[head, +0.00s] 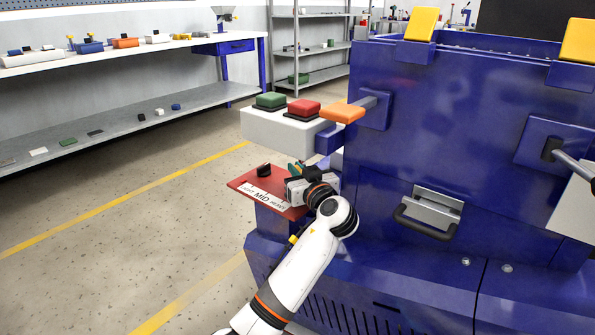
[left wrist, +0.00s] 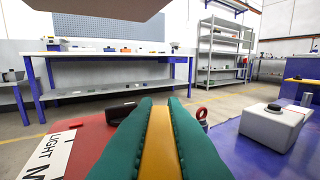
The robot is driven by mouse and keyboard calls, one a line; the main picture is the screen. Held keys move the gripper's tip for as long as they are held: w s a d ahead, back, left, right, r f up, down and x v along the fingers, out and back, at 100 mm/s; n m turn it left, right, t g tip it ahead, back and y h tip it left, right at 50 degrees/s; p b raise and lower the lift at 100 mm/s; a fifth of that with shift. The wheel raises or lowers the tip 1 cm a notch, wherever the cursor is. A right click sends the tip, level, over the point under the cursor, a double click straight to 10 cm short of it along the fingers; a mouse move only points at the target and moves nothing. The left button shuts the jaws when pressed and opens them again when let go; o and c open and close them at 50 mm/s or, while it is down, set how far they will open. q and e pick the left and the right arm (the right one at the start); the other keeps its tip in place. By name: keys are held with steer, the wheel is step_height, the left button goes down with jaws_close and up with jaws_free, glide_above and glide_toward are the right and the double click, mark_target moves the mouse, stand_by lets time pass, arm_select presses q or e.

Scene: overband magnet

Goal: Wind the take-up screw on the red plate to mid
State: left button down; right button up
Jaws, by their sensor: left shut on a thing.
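The red plate (head: 243,180) sticks out from the left side of the blue machine. It carries a white label (head: 262,196) reading LIGHT, MID and more, partly covered by my gripper. A black knob-like piece (head: 264,170) stands on its far edge; a dark piece (left wrist: 120,111) also shows ahead of the fingers in the left wrist view. My left gripper (head: 297,168) is over the plate's machine side. In the left wrist view its green fingers (left wrist: 160,125) are shut on a yellow-orange bar (left wrist: 160,145). The screw's thread and exact setting are hidden.
The blue machine (head: 440,120) fills the right. A red ring (left wrist: 202,114) stands beside the fingers. Open floor and a workbench (head: 130,48) lie left.

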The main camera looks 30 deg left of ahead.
arm_select(q)
steer(key=shift+m+t+h+p, duration=0.3)
steer(key=shift+m+t+p, duration=0.1)
steer(key=shift+t, duration=0.1)
